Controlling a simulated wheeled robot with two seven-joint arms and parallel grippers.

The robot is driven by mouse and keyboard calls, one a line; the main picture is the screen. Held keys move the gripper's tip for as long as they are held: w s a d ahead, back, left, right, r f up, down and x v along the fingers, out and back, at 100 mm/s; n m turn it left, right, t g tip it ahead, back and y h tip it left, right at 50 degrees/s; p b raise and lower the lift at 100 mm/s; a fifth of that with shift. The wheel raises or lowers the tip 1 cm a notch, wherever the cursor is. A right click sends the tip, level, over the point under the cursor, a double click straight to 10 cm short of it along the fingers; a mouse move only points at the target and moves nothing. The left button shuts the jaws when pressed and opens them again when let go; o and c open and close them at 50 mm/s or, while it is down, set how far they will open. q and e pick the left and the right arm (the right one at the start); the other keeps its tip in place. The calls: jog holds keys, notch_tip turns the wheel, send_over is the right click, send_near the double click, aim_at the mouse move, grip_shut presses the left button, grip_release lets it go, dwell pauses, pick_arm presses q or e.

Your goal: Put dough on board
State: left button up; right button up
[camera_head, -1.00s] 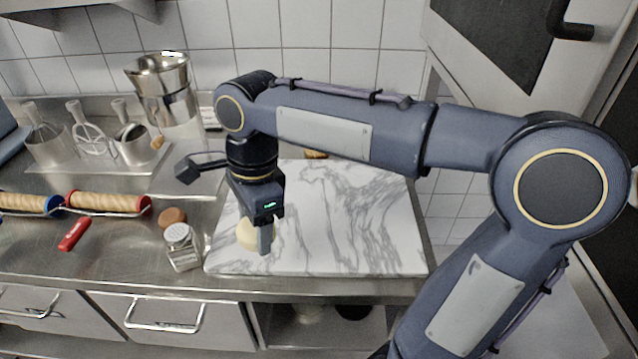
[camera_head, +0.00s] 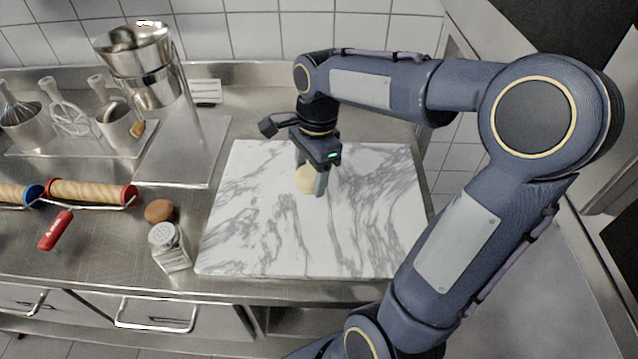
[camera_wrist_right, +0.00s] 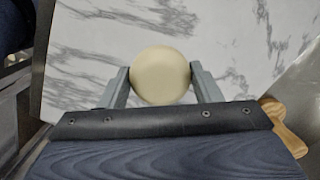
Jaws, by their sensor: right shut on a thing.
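The dough (camera_head: 305,180) is a pale round ball held between the fingers of my right gripper (camera_head: 310,182). In the right wrist view, the dough (camera_wrist_right: 160,75) sits between the two grey fingertips, with a finger touching each side. The board (camera_head: 260,235) is a white slab with grey marbling on the steel counter. The dough is over the upper middle part of the board; I cannot tell whether it touches the surface. My left gripper is not in view.
A glass shaker (camera_head: 170,248) and a brown round item (camera_head: 160,211) stand just left of the board. Rolling pins (camera_head: 90,193), a red-handled tool (camera_head: 56,230), utensil cups and a metal pot (camera_head: 140,62) are farther left. The board's front half is clear.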

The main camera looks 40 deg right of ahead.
jog(key=shift+w+d+f, duration=0.1)
jog(key=shift+d+f, duration=0.85)
jog(key=shift+f, duration=0.15)
jog(key=shift+d+f, duration=0.15)
jog(key=shift+f, duration=0.8)
jog(key=shift+d+f, duration=0.1)
jog(key=shift+f, duration=0.8)
jog(key=shift+f, duration=0.15)
jog(key=o, duration=1)
jog(key=shift+o, duration=0.2)
jog(key=r, duration=0.4)
jog(key=d+r, duration=0.1)
jog(key=r, duration=0.7)
jog(key=shift+d+r+p, duration=0.15)
jog(key=shift+d+p, duration=0.05)
jog(key=shift+p, duration=0.15)
